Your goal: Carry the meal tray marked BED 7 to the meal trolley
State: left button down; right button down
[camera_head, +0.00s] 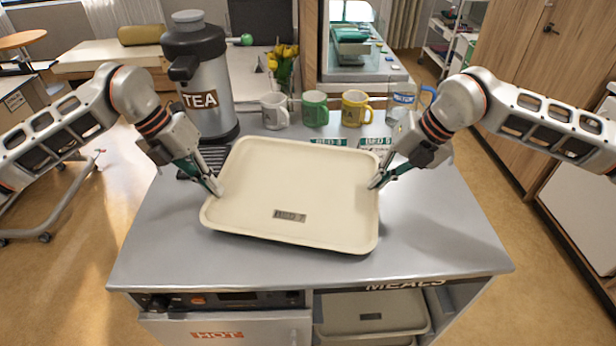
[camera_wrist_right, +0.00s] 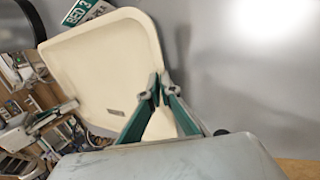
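The cream meal tray (camera_head: 292,190) is over the grey top of the meal trolley (camera_head: 440,235), turned slightly. The small label on its front part seems to read BED 7. It also shows in the right wrist view (camera_wrist_right: 100,65). My left gripper (camera_head: 214,186) is shut on the tray's left rim. My right gripper (camera_head: 376,182) is shut on its right rim; its fingers (camera_wrist_right: 158,92) pinch the edge in the wrist view. The tray is empty. I cannot tell whether its underside touches the trolley top.
A TEA urn (camera_head: 205,85) stands at the back left. Grey (camera_head: 275,110), green (camera_head: 315,108) and yellow (camera_head: 356,108) mugs and a jug (camera_head: 403,100) stand behind the tray, near bed signs (camera_head: 328,141). Another tray (camera_head: 372,312) sits in the MEALS bay below. The top's front is clear.

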pick_arm(q)
jog(key=c, duration=2.7)
grip_release()
jog(key=shift+f+b, duration=0.3)
jog(key=shift+f, duration=0.4)
jog(key=shift+c, duration=0.2)
pick_arm(e)
jog(key=c, duration=2.7)
grip_release()
jog(key=shift+f, duration=0.65)
jog(key=shift+c, duration=0.2)
pick_arm(q)
jog(key=o, duration=0.5)
jog(key=shift+r, duration=0.15)
jog(key=shift+c, duration=0.2)
pick_arm(e)
jog(key=o, duration=0.5)
jog(key=shift+r, duration=0.15)
jog(key=shift+c, duration=0.2)
pick_arm(q)
jog(key=shift+r, duration=0.1)
jog(key=v, duration=1.2)
pick_arm(e)
jog(key=v, duration=1.2)
pick_arm(q)
jog(key=shift+s, duration=0.1)
